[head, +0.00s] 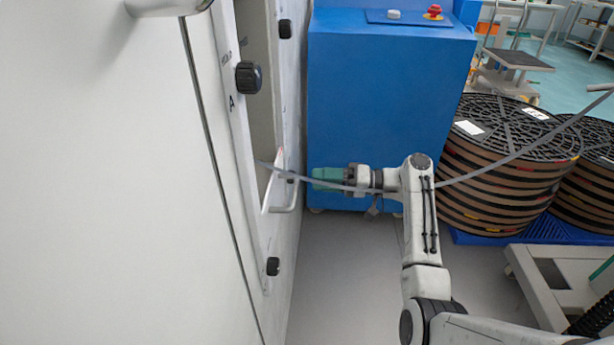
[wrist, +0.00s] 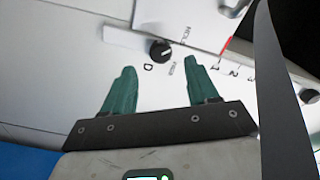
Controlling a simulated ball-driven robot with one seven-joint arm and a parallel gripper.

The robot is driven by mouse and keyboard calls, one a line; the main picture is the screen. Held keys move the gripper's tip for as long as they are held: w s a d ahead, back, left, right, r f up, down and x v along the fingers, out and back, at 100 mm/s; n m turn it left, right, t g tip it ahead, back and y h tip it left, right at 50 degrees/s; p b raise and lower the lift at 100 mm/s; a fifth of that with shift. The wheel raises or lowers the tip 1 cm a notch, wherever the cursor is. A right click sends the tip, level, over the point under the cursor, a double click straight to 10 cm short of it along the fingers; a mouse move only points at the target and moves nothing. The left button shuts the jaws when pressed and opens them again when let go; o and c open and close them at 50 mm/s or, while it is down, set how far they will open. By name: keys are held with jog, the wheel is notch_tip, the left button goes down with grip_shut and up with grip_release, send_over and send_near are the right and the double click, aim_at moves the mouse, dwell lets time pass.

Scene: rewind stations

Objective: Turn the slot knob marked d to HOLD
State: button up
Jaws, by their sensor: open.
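A round black knob (wrist: 160,51) sits on the white panel in the wrist view, with the letter D printed beside it. HOLD is printed above and to its right, and another small word stands below right. Its pointer is too small to read. My gripper (wrist: 159,66) is open, its two green fingers apart and pointing toward the panel. The knob shows just beyond the gap between the fingertips, not gripped. In the head view my gripper (head: 325,178) is close to the panel face; I cannot clearly make out knob D there.
A grey strip (head: 515,152) runs across the head view past my arm; it also crosses the wrist view's right side (wrist: 282,95). A knob marked A (head: 249,77) and a handle (head: 288,196) stick out of the panel. A blue cabinet (head: 385,100) stands behind my gripper.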

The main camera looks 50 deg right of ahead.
jog(key=v, duration=0.5)
jog(key=shift+s+p, duration=0.1)
jog(key=shift+p, duration=0.2)
dwell(0.4)
